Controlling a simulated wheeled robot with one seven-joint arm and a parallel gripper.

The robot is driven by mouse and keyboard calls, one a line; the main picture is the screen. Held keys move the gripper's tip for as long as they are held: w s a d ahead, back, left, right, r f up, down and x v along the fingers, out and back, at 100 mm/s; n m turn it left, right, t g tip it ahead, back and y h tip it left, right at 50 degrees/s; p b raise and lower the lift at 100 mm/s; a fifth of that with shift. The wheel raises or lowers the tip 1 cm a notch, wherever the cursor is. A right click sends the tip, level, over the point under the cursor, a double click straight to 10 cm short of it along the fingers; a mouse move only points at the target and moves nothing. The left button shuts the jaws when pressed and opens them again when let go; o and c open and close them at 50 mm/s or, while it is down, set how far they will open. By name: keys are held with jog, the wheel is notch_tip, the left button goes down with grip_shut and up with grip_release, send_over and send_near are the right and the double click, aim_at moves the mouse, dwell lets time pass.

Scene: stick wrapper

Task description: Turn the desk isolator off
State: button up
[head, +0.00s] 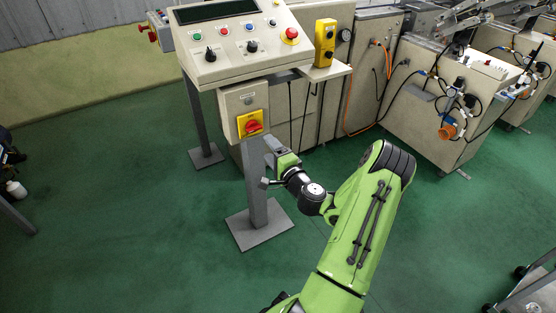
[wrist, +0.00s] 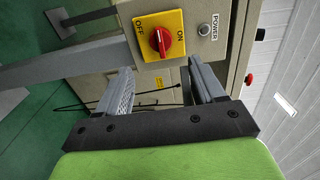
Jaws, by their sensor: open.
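The desk isolator is a red rotary knob (head: 252,126) on a yellow plate (head: 241,122), on the front of a beige box under the desk panel. In the wrist view the red knob (wrist: 167,42) and yellow plate (wrist: 176,18) appear turned sideways, with OFF at the upper left and ON to the right. I cannot tell surely which mark the knob points to. My gripper (head: 272,148) is just below and right of the isolator in the head view. In the wrist view its two fingers (wrist: 160,75) are apart and empty, short of the knob.
A round POWER button (wrist: 204,30) sits beside the yellow plate. The sloped desk panel (head: 225,70) with knobs and buttons overhangs the box. A grey post (head: 256,185) stands below it, close to my gripper.

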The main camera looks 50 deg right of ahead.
jog(key=v, duration=0.5)
dwell(0.3)
